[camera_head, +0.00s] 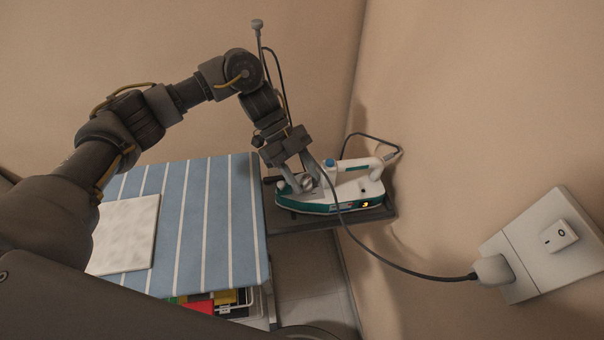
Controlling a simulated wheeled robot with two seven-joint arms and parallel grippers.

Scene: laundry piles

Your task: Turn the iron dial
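A white and teal iron (345,196) sits on a dark rest at the right end of the ironing board, its handle and cord towards the wall. A round grey dial (307,183) shows on the iron's top near its left end. My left gripper (308,181) reaches down over the iron from the upper left. Its two fingers are apart, with the dial between their tips. I cannot tell whether they press on the dial or only stand around it. A small orange light (366,204) shows on the iron's right end. My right gripper is not in view.
A blue and white striped ironing board (205,225) holds a folded pale cloth (125,233). A black cord runs from the iron area to a plug (492,269) in a wall socket with a switch (558,235). Walls stand close behind and right. Coloured items lie below the board.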

